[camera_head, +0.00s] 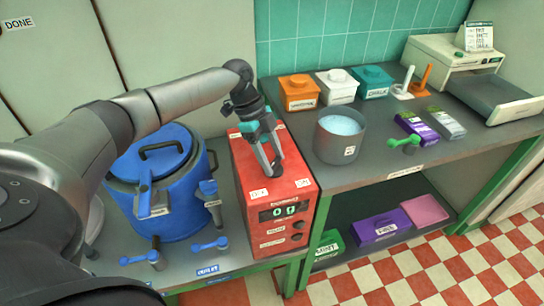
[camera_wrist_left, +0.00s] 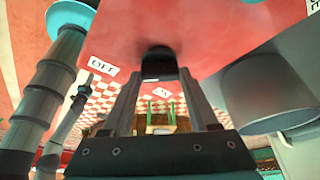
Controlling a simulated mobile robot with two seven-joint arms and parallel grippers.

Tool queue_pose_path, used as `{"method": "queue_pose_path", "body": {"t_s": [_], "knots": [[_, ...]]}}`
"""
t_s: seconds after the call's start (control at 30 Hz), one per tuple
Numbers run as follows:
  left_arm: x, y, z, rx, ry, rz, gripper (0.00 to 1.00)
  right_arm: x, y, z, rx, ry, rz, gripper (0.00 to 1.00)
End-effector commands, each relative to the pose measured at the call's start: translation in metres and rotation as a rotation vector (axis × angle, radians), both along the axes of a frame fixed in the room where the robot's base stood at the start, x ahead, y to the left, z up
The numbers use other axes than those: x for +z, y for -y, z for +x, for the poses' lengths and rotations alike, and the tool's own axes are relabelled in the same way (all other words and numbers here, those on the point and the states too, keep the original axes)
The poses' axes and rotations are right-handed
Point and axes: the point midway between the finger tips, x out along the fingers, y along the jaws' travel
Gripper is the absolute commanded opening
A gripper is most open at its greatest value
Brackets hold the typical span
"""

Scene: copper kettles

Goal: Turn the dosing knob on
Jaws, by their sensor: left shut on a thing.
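The red dosing box (camera_head: 250,180) stands on the grey counter, with an OFF label (camera_head: 259,194) and an ON label (camera_head: 303,183) along its top front edge. Its front display (camera_head: 286,210) is lit with green characters. My left gripper (camera_head: 275,167) is over the top of the box. In the left wrist view its fingers close around a dark knob (camera_wrist_left: 158,60) on the red surface. The OFF label (camera_wrist_left: 102,66) shows left of the fingers and the ON label (camera_wrist_left: 162,91) between them. The fingers hide part of the knob, and I cannot tell which way it points. My right gripper is not in view.
A blue lidded pot (camera_head: 160,205) stands left of the box, under my left arm. A grey pot of pale blue contents (camera_head: 339,135) stands close on its right. Small blue handled pieces (camera_head: 209,245) lie in front. Coloured boxes (camera_head: 298,92) line the back.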

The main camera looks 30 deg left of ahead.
Motion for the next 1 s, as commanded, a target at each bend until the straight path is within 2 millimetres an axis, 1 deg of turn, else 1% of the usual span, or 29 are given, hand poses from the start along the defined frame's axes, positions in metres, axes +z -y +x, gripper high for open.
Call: {"method": "queue_pose_path", "body": {"t_s": [0.03, 0.1, 0.27, 0.47, 0.67, 1.0], "knots": [[0.000, 0.000, 0.000, 0.001, 0.000, 0.000, 0.10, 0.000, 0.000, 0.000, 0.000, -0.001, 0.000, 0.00], [0.000, 0.000, 0.000, 0.001, 0.000, 0.000, 0.04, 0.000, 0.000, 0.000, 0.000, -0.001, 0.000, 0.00], [0.001, 0.000, 0.000, 0.009, -0.002, 0.000, 0.04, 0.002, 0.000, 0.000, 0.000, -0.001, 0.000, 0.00], [0.003, 0.000, -0.002, 0.068, -0.003, -0.001, 0.04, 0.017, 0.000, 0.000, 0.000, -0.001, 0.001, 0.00], [0.005, 0.000, -0.003, 0.199, -0.006, 0.000, 0.04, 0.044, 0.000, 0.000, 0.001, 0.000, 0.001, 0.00], [0.007, 0.002, -0.005, 0.514, -0.005, -0.001, 0.04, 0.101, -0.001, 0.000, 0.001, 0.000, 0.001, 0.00]]}}
